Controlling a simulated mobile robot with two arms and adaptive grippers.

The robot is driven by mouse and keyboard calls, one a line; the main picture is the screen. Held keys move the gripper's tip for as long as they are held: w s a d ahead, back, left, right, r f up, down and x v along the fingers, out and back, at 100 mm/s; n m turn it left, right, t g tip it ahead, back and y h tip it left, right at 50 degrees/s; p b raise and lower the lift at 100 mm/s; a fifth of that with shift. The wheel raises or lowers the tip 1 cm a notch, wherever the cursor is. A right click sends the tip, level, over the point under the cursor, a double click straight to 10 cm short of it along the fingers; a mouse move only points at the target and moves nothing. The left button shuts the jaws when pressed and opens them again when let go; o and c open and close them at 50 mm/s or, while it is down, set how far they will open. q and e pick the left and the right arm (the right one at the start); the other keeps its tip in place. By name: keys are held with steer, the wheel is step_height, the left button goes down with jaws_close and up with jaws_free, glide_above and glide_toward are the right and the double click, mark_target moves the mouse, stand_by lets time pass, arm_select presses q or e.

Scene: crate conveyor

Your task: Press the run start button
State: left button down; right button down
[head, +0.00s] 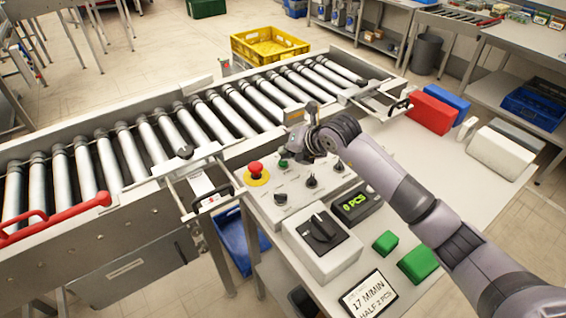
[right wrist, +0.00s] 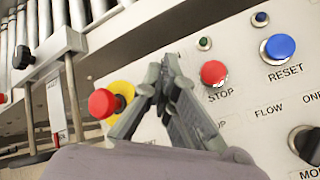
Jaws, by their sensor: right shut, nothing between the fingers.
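The grey control panel (head: 268,198) stands in front of the roller conveyor. A green button (head: 283,162) shows on it beside my right gripper (head: 293,152); its label cannot be read. In the right wrist view my right gripper (right wrist: 163,80) is shut and empty, its fingertips in front of the panel face. They lie between the red emergency stop knob on a yellow base (right wrist: 104,103) and the red STOP button (right wrist: 213,73). No start label shows there; the fingers hide the panel behind them. Whether the fingertips touch the panel cannot be told. My left gripper is out of view.
A blue RESET button (right wrist: 277,47) is right of STOP, with a black selector knob (right wrist: 308,145) below. A black rotary switch (head: 320,228) and a "0 PCS" display (head: 356,202) sit nearer. The yellow crate (head: 270,46) stands behind the conveyor (head: 165,140).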

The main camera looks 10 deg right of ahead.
steer(key=shift+f+b, duration=0.5)
stand_by(0.6)
stand_by(0.3)
steer(key=shift+r+p, duration=0.5)
steer(key=shift+r, duration=0.4)
steer(key=shift+r, duration=0.15)
steer(key=shift+r+p, duration=1.5)
steer(key=shift+r, duration=0.9)
